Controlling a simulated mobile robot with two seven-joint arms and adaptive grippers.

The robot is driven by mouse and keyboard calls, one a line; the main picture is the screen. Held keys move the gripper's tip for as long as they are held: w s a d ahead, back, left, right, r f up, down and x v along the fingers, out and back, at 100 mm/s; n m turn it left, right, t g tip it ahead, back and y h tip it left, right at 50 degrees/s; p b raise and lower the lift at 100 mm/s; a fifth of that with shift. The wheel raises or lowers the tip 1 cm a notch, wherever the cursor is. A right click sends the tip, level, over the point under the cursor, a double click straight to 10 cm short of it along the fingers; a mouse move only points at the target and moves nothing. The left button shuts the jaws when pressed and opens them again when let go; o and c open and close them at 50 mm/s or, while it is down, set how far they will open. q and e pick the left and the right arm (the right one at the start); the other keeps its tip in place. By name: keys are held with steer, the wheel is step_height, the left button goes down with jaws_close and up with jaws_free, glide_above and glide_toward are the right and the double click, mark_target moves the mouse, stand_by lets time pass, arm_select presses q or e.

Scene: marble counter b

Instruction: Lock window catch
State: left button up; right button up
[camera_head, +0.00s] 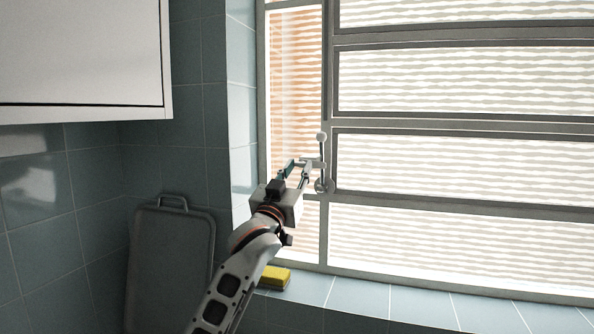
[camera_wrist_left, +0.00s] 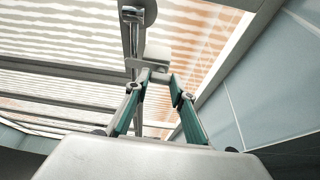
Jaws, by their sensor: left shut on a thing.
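The window catch (camera_head: 322,150) is a small pale metal lever with a round knob at its top and a round base at its bottom. It sits on the vertical frame bar between the narrow left pane and the wide slatted panes. My left gripper (camera_head: 308,164) reaches up to it from the lower left, its fingers closed on the catch. In the left wrist view the catch (camera_wrist_left: 137,14) shows at the top, and the gripper tips (camera_wrist_left: 158,74) meet at a pale part just below it. The exact contact is partly hidden by the fingers. My right gripper is not in view.
The window frame (camera_head: 330,90) and its panes fill the right side. A yellow sponge (camera_head: 274,277) lies on the tiled sill (camera_head: 400,300) below my arm. A grey tray (camera_head: 172,262) leans on the tiled wall at left. A white cabinet (camera_head: 80,55) hangs at upper left.

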arm_select(q)
steer(key=shift+n, duration=0.6)
steer(key=o, duration=1.1)
steer(key=v, duration=1.2)
steer(key=shift+d, duration=0.15)
steer(key=shift+s, duration=0.15)
